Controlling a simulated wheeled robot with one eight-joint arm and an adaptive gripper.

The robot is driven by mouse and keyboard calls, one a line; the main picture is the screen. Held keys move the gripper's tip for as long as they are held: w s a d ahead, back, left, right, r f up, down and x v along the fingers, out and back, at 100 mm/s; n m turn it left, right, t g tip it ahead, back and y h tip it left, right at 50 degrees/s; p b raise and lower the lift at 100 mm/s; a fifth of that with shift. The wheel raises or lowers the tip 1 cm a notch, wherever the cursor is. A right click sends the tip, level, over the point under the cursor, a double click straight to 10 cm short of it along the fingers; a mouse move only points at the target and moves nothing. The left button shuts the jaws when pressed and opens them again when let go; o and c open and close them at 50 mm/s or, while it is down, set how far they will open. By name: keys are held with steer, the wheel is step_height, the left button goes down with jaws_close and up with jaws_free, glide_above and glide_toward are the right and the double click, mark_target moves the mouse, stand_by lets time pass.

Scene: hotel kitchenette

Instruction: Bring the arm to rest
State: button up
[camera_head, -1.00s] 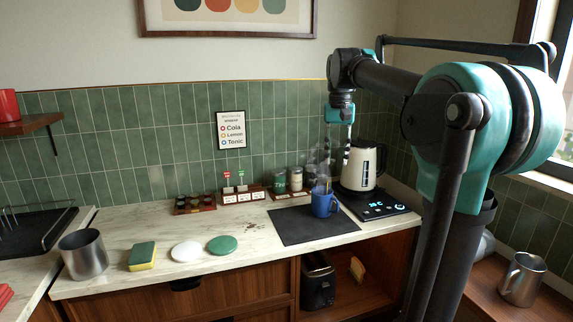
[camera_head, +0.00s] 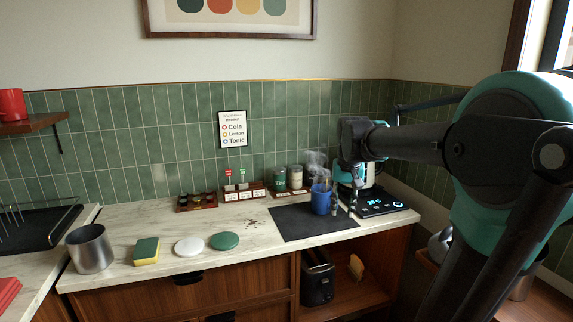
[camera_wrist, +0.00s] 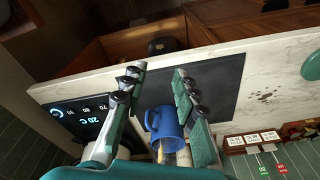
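My gripper (camera_head: 344,207) hangs low over the counter, just right of the steaming blue mug (camera_head: 320,199) in the head view. In the wrist view the two fingers of my gripper (camera_wrist: 158,75) are spread apart with no object clamped between them. The mug (camera_wrist: 166,124) shows in the gap between the fingers there, with its handle toward the left finger; I see no clear contact. The mug appears upright at the edge of the dark mat (camera_head: 290,225). My arm crosses the right side of the head view and partly hides the kettle (camera_head: 368,172).
The lit hot plate (camera_head: 385,206) is right of the mug. Jars (camera_head: 295,178) and a small labelled rack (camera_head: 244,194) stand behind the mat. A steel pot (camera_head: 90,249), sponge (camera_head: 147,250), white disc (camera_head: 188,246) and green disc (camera_head: 224,240) lie left. The wall is close behind.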

steer(key=s+d+f+n+t, duration=0.1)
steer(key=s+d+f+t, duration=0.1)
steer(key=s+f, duration=1.5)
step_height(320, 180, down, 4)
steer(key=shift+r+t, duration=0.2)
steer(key=shift+t, duration=0.1)
